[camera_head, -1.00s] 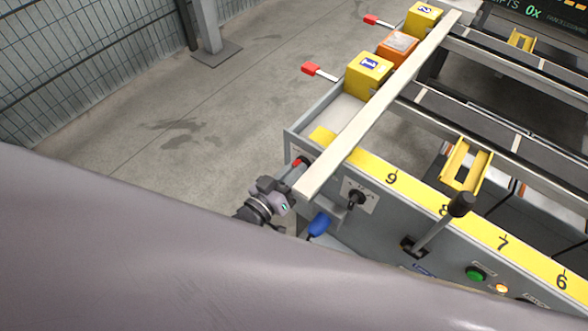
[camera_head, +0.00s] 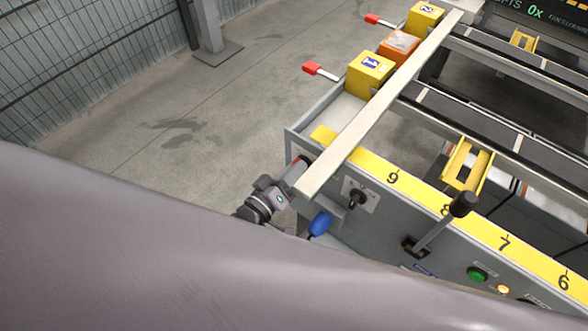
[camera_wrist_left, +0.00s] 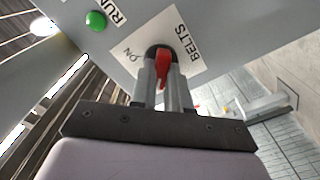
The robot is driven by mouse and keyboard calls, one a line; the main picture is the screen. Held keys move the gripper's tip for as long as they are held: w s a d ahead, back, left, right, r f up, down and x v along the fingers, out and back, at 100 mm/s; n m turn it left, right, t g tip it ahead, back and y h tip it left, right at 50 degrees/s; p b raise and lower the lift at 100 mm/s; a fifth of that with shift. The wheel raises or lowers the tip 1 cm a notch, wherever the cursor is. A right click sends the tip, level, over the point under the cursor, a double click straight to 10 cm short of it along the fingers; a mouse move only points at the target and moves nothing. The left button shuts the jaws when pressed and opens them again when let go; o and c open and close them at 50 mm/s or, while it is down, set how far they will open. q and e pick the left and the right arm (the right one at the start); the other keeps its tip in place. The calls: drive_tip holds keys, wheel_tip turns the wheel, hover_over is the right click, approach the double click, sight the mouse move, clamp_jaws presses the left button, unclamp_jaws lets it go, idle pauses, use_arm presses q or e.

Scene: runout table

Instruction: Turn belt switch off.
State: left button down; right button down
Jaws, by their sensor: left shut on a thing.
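The belt switch is a red handle (camera_wrist_left: 163,68) on a white plate (camera_wrist_left: 185,40) lettered BELTS, with ON at one side, in the left wrist view. My left gripper (camera_wrist_left: 162,80) is shut on the red handle, one grey finger on each side of it. In the head view my left gripper (camera_head: 293,176) is at the left end of the grey machine panel (camera_head: 395,222), just below the end of a long pale bar. The switch is mostly hidden there behind the gripper and bar. My right gripper is not in view.
The pale bar (camera_head: 385,100) runs close above my gripper. A blue handle (camera_head: 320,223), a black rotary knob (camera_head: 357,199), a black-knobbed lever (camera_head: 462,204) and a green button (camera_head: 477,273) are on the panel. The floor (camera_head: 180,125) to the left is clear.

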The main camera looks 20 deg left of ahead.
use_arm(q)
drive_tip(key=c, duration=1.1)
unclamp_jaws()
drive_tip(key=v, duration=0.7)
drive_tip(key=shift+s, duration=0.15)
drive_tip(key=s+a+m+g+y+p, duration=0.2)
drive_tip(key=s+a+m+g+y, duration=0.2)
drive_tip(key=s, duration=0.6)
drive_tip(key=m+g, duration=0.2)
drive_tip(key=m, duration=0.1)
drive_tip(key=shift+s+f+m, duration=0.2)
drive_tip(key=shift+s+m, duration=0.1)
drive_tip(key=shift+s, duration=0.1)
